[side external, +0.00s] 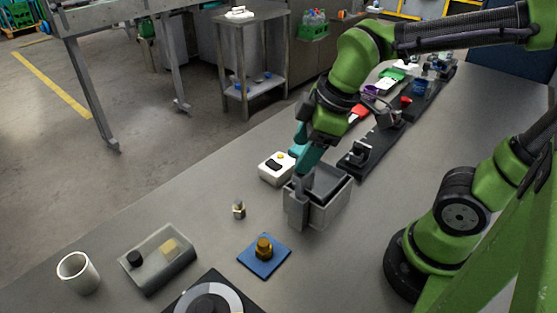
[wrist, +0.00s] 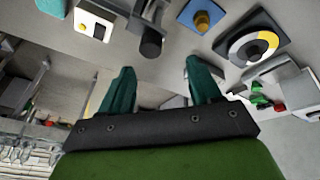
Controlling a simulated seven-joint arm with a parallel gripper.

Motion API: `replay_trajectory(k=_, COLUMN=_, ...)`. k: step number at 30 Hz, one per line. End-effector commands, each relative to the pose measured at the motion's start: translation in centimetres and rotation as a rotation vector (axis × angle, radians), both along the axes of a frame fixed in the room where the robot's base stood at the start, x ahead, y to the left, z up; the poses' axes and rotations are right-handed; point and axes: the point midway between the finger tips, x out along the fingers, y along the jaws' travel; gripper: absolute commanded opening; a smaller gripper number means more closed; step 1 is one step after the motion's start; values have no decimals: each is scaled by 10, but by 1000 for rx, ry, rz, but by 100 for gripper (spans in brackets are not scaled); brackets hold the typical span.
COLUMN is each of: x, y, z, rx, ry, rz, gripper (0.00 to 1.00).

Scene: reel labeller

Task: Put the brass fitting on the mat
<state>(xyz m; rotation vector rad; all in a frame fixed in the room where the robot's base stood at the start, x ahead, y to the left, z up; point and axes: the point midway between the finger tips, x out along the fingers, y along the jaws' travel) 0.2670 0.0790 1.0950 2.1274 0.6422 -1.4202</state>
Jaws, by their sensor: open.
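The brass fitting (side external: 264,246) stands upright on the blue mat (side external: 278,266), near the front of the bench in the side view. In the wrist view, the fitting (wrist: 202,20) is on the mat (wrist: 187,16) near the top edge. My gripper (side external: 300,164) has teal fingers and is by the grey bin, well behind the mat and apart from the fitting. In the wrist view, my gripper (wrist: 157,72) has its fingers spread with nothing held between them. The bin partly hides the fingertips in the side view.
The grey open bin (side external: 322,212) stands between my gripper and the mat. A white box with a yellow button (side external: 275,172), a small metal piece (side external: 239,210), a grey tray (side external: 150,275), a white cup (side external: 78,273) and a dark round-dial device (side external: 208,302) stand around. Bare bench lies left of the mat.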

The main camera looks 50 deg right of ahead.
Motion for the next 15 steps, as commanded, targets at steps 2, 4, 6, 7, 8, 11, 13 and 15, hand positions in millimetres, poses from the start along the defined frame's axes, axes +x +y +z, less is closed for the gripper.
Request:
replay_trajectory(k=2, x=-9, y=-17, z=12, rx=135, ry=-47, rz=-276, gripper=63)
replay_trajectory(k=4, x=-16, y=-27, z=18, rx=257, ry=-72, rz=-493, gripper=63)
replay_trajectory(k=6, x=-22, y=-36, z=23, rx=368, ry=-89, rz=-667, gripper=63)
replay_trajectory(k=7, x=-24, y=-38, z=25, rx=410, ry=-94, rz=-726, gripper=63)
replay_trajectory(k=8, x=-26, y=-40, z=26, rx=445, ry=-98, rz=-778, gripper=63)
replay_trajectory(k=11, x=-30, y=-45, z=29, rx=531, ry=-103, rz=-894, gripper=63)
replay_trajectory(k=13, x=-31, y=-47, z=30, rx=557, ry=-103, rz=-930, gripper=63)
replay_trajectory(k=15, x=-31, y=-47, z=30, rx=567, ry=-101, rz=-942, gripper=63)
